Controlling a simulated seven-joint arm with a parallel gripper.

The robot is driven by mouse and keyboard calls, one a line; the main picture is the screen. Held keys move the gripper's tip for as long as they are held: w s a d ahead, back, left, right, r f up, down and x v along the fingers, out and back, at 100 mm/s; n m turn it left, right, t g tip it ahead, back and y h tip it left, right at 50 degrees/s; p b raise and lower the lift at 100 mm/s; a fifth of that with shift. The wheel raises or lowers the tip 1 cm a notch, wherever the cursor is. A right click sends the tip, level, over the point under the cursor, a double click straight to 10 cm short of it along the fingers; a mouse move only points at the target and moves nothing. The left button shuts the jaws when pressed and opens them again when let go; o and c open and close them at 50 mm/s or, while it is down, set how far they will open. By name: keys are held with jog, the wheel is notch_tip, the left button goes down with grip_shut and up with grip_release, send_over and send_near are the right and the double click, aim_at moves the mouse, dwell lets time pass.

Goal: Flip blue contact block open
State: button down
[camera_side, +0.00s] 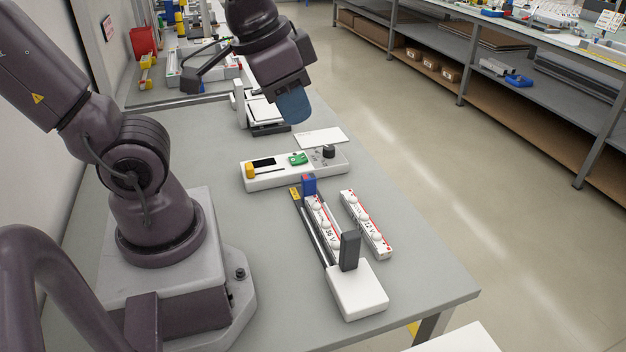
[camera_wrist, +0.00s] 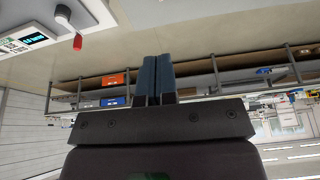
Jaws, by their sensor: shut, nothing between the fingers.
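The blue contact block (camera_side: 309,186) is a small blue piece with a reddish patch. In the side view it stands at the far end of the white strip marked 36 V (camera_side: 322,222), beside a dark rail with a yellow end. My gripper (camera_side: 293,108) is above the far part of the bench, well up and behind the block, and touches nothing that I can see. Its blue fingers are together and empty, and they also show side by side in the wrist view (camera_wrist: 158,78). The blue block is not visible in the wrist view.
A white box with an upright dark lever (camera_side: 349,250) stands at the strip's near end. A 12 V strip (camera_side: 367,224) lies to the right. A white panel with a green part (camera_side: 262,182) lies behind the block. The bench's right front (camera_side: 430,285) is clear.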

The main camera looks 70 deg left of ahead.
jog(key=w+a+f+m+g+y, duration=0.2)
jog(key=w+f+m+y, duration=0.2)
jog(key=f+m, duration=0.4)
jog(key=w+a+f+m+g+y, duration=0.2)
jog(key=w+a+f+m+y, duration=0.1)
jog(key=f+m, duration=0.6)
notch_tip(320, 180, down, 3)
jog(key=w+y, duration=0.1)
jog(key=y, duration=0.1)
jog(key=shift+w+m+y, duration=0.3)
send_near(311, 184)
jog(key=f, duration=0.4)
jog(key=shift+w+a, duration=0.1)
jog(key=shift+a, duration=0.1)
jog(key=a, duration=0.3)
jog(key=shift+a+f, duration=0.2)
jog(key=shift+a, duration=0.55)
